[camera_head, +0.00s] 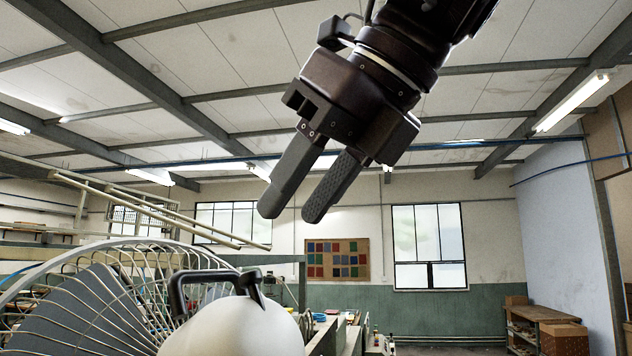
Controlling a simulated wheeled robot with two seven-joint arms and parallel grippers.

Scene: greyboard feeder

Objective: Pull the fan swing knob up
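The fan stands at the lower left. Its wire cage (62,285) faces left, and its rounded white motor housing (235,330) is cut off by the bottom edge. A black handle arches over the top of the housing. A small dark upright piece at the handle's right end looks like the swing knob (250,284); where it meets the handle is hard to tell. My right gripper (292,213) comes in from the top, above and slightly right of the knob, apart from it. Its two fingers point down and left with an empty gap between them. My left gripper is out of view.
Pale rails and a shelf frame (150,205) stand behind the fan. A cluttered bench (345,335) lies right of the housing. Cardboard boxes (563,338) and a wooden table are far off at the right. The space around my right gripper looks free.

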